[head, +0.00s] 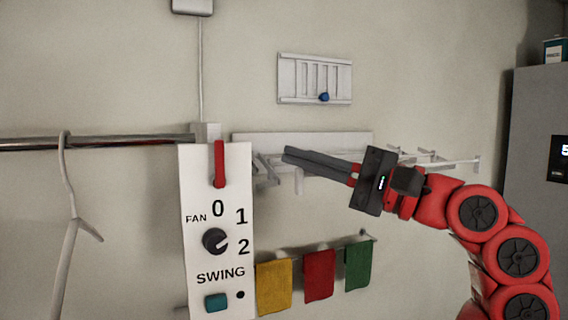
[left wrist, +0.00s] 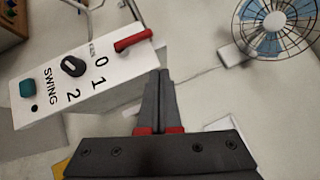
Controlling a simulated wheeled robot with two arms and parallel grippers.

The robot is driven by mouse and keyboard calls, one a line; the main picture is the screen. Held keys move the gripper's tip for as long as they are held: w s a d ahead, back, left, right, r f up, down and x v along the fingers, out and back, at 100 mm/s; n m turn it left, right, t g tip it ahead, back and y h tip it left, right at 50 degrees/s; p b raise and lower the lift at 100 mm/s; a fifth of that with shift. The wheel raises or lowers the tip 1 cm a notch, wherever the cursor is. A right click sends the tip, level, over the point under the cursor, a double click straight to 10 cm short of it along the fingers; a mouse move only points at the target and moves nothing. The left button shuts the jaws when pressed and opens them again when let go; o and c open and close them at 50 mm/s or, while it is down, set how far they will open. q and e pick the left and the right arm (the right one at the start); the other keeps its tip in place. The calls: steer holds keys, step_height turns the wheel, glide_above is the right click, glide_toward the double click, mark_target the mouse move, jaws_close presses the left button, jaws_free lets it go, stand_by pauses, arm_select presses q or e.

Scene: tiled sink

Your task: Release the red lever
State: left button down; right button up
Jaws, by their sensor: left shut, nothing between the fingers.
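The red lever (head: 219,164) is at the top of a white control panel (head: 232,232), above the 0 mark. It stands upright in the head view. My left gripper (head: 286,155) is shut and empty, its fingers pointing at the panel's upper right side with a visible gap from the lever. In the left wrist view the lever (left wrist: 134,40) lies just past and left of the shut fingertips (left wrist: 162,73), apart from them. My right gripper is not in view.
A dial (head: 215,241) and a teal button (head: 216,302) sit below the lever. A hanger (head: 68,220) hangs on a rail at left. A wall rack (head: 330,140) is behind my gripper, with yellow, red and green cloths below. A fan (left wrist: 272,22) shows in the wrist view.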

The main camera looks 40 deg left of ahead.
arm_select(q)
steer(key=w+d, duration=0.3)
steer(key=d, duration=0.2)
steer(key=shift+d+f+b, duration=0.15)
steer(key=shift+d+b, duration=0.15)
steer(key=shift+b, duration=0.1)
steer(key=shift+s, duration=0.1)
